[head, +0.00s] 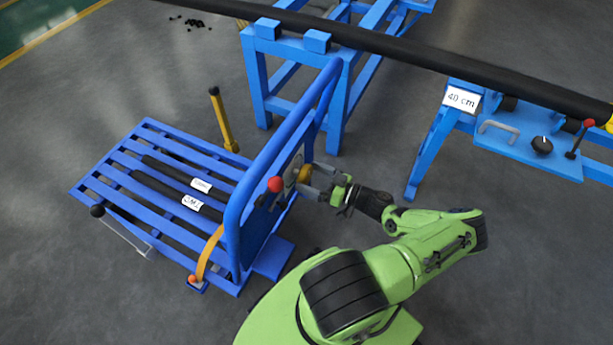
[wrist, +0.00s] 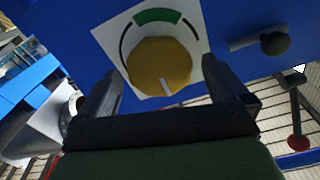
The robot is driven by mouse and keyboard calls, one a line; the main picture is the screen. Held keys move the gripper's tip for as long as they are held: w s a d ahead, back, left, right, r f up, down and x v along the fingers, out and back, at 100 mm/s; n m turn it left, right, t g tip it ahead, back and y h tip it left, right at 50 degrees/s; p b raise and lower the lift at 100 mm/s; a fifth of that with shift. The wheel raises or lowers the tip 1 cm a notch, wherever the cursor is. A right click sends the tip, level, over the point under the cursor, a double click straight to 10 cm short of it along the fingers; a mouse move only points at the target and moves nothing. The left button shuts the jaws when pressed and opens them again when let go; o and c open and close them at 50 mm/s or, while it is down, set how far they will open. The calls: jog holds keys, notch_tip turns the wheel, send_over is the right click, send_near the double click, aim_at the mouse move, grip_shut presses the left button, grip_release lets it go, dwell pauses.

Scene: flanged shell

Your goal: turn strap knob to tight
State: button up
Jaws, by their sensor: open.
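The strap knob (wrist: 160,64) is a round yellow knob with a white pointer line. It sits on a white dial plate (wrist: 110,32) with a green arc and thin dark arcs. In the wrist view the pointer is toward the bottom, away from the green arc at the top. In the head view the knob (head: 304,173) is on the blue cart's upright end panel. My gripper (head: 312,183) is in front of the panel. Its fingers (wrist: 160,74) are open, one on each side of the knob; I cannot tell whether they touch it. An orange strap (head: 209,253) runs down over the cart's edge.
The blue slatted cart (head: 120,163) carries dark bars with white labels. A red-balled lever (head: 275,184) is close to my gripper; a dark-knobbed handle (wrist: 275,43) is right of the dial. A blue stand (head: 345,70) and long dark pipe (head: 400,43) are behind. Grey floor is open at right.

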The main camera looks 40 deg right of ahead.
jog(key=shift+x, duration=1.05)
jog(key=c, duration=1)
jog(key=shift+m, duration=0.3)
